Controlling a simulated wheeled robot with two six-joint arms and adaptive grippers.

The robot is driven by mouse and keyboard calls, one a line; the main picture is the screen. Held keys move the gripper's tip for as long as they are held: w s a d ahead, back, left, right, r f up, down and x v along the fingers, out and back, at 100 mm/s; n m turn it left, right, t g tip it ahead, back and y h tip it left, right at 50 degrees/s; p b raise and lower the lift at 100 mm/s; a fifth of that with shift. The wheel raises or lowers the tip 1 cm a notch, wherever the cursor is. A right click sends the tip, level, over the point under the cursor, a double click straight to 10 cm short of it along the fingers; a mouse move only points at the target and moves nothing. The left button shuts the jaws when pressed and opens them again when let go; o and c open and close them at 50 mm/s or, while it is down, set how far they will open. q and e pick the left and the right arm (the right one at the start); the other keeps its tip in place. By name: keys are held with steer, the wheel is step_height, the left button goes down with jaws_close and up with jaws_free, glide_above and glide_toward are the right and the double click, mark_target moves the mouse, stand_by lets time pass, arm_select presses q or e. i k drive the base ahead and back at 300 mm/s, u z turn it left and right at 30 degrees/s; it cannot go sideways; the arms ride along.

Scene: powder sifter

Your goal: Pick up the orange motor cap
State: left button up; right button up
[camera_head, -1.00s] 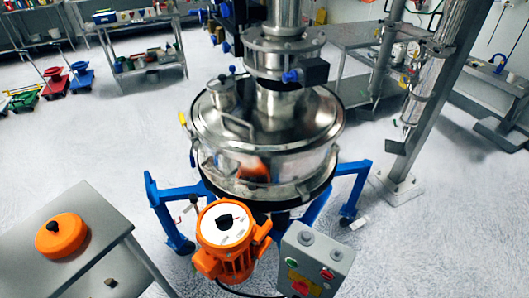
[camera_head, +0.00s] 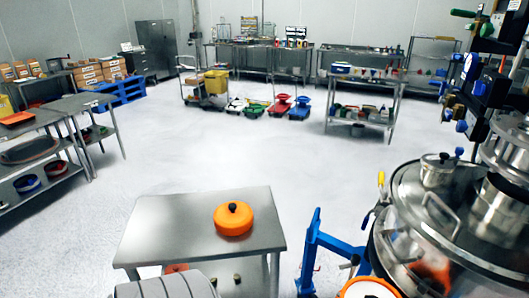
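The orange motor cap (camera_head: 233,218), a round disc with a small black knob on top, lies on the right part of a grey metal table (camera_head: 160,225) in front of me. Nothing touches it from above. The orange motor (camera_head: 370,288) is partly in view at the bottom right, with its white top face showing. Neither of my grippers is in view.
The steel powder sifter (camera_head: 455,215) on blue legs (camera_head: 312,250) stands right of the table, with a gap between. A lower shelf under the table holds small items. Open floor lies behind the table. Shelves and carts line the back, benches the left.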

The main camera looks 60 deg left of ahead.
mark_target(230, 217)
steer(key=u, duration=2.3)
steer(key=i, duration=0.1)
steer(key=u, duration=0.3)
